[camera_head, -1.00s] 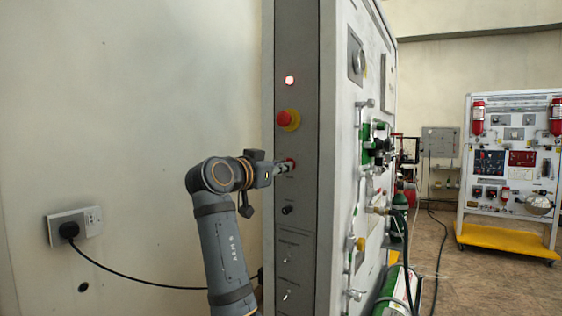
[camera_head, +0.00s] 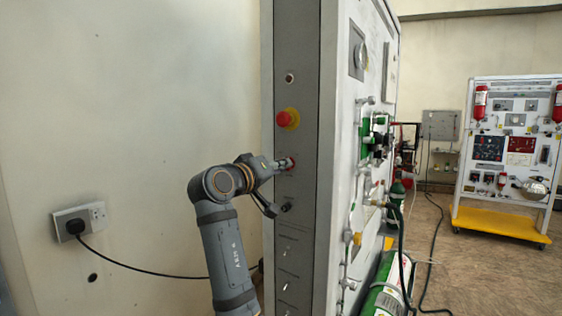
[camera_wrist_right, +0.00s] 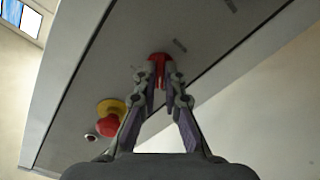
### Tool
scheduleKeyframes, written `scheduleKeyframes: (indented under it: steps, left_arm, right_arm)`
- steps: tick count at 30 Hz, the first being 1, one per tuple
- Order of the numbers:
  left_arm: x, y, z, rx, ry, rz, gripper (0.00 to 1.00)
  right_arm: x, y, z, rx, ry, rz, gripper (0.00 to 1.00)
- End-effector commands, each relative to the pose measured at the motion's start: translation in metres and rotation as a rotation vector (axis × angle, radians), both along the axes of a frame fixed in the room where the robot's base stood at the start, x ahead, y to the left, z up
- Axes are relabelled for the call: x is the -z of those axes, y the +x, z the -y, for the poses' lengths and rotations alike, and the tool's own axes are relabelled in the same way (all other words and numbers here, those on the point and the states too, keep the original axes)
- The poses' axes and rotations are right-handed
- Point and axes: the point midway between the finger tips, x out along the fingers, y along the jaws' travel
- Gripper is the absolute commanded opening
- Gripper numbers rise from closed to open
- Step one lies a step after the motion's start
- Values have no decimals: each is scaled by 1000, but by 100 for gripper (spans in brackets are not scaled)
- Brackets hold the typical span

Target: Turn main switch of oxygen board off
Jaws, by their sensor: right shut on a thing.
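The oxygen board (camera_head: 300,60) stands upright with its narrow grey side panel towards me. The red main switch (camera_head: 291,161) sits on that panel below the red emergency button (camera_head: 284,118) on its yellow base. My right gripper (camera_head: 284,164) reaches in from the left and is shut on the red switch. In the right wrist view the two fingertips (camera_wrist_right: 161,75) close on the red switch (camera_wrist_right: 160,57), covering part of it. The indicator lamp (camera_head: 290,78) at the top of the panel is dark. My left gripper is not in view.
A black knob (camera_head: 287,207) and several small toggles sit lower on the panel. A wall socket (camera_head: 78,221) with a black plug and cable is at left. Another board (camera_head: 510,145) on a yellow base is at far right.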

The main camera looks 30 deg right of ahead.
Motion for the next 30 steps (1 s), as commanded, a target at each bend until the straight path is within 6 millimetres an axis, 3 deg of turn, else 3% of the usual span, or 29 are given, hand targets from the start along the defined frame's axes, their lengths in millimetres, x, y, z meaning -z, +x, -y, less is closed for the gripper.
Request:
scheduleKeyframes:
  steps: [24, 25, 30]
  left_arm:
    - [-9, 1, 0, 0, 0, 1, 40]
    - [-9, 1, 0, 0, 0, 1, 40]
    - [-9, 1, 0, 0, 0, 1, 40]
  right_arm:
    - [1, 0, 0, -1, -40, -99, 0]
    - [1, 0, 0, -1, -40, -99, 13]
    - [0, 0, 0, 0, -41, -98, 32]
